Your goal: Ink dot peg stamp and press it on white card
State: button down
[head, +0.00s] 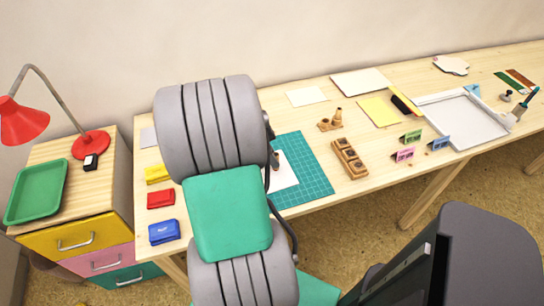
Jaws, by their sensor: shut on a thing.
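The white card (287,176) lies on a teal gridded cutting mat (312,160), its left part hidden by my arm. My gripper (274,159) shows only as a small dark part at the arm's right edge, over the card. It is shut on what seems to be the dot peg stamp (277,167), a small brownish piece mostly hidden. I cannot tell whether the stamp touches the card. Ink pads stand at the table's left end: yellow (157,174), red (160,199) and blue (163,232).
Right of the mat are a wooden block with dark-topped pieces (349,158) and a small wooden stand with pegs (330,122). Small coloured clips (405,154), a yellow sheet (379,111) and a white tray (463,122) lie farther right. A drawer cabinet (75,241) with a red lamp (90,143) stands left.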

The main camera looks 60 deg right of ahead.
aim_at(272, 171)
jog(key=shift+a+f+b, duration=0.1)
jog(key=shift+f+b, duration=0.45)
jog(key=shift+f, duration=0.05)
dwell(1.4)
jog(key=shift+r, duration=0.15)
jog(key=shift+r+p, duration=0.35)
jog(key=shift+r, duration=0.2)
jog(key=shift+r+p, duration=1.8)
jog(key=shift+r, duration=0.95)
